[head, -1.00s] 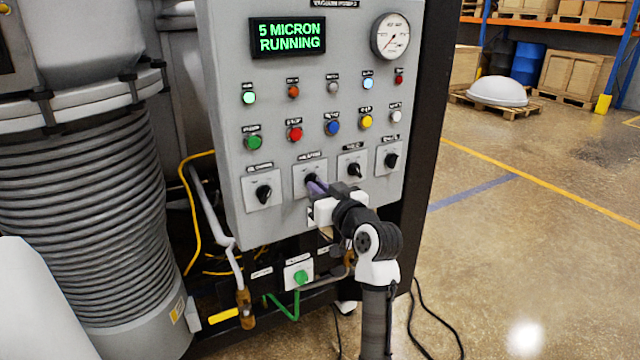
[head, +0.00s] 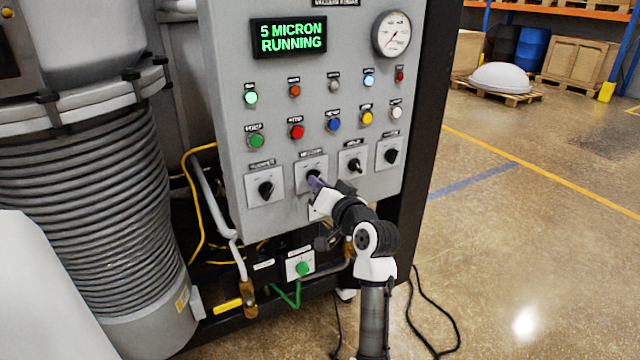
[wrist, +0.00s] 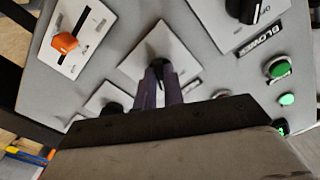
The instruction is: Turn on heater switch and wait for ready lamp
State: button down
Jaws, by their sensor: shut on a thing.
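The grey control panel (head: 232,150) fills the middle of the head view. My gripper (head: 315,182) is at the second rotary switch from the left (head: 303,170), whose label is too blurred to read surely. In the wrist view, my purple-grey fingers (wrist: 160,75) are shut on this switch's black knob, on a white plate (wrist: 160,45). The knob's pointer is mostly hidden. In the top lamp row, the green lamp (head: 251,98) and the pale blue lamp (head: 369,81) look lit. The orange lamp (head: 294,90) and grey lamp (head: 334,86) look dull. I cannot tell which is the ready lamp.
The display (head: 289,38) reads "5 MICRON RUNNING". Other black switches (head: 265,190) flank the held one. An orange knob (wrist: 65,42) sits close by in the wrist view. A ribbed column (head: 80,190) stands left; cables (head: 435,310) lie on the floor to the right.

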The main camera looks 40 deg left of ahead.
jog(key=c, duration=1.5)
grip_release()
jog(key=b+v, duration=0.3)
jog(key=v, duration=1.1)
jog(key=shift+b, duration=0.35)
jog(key=shift+a, duration=0.1)
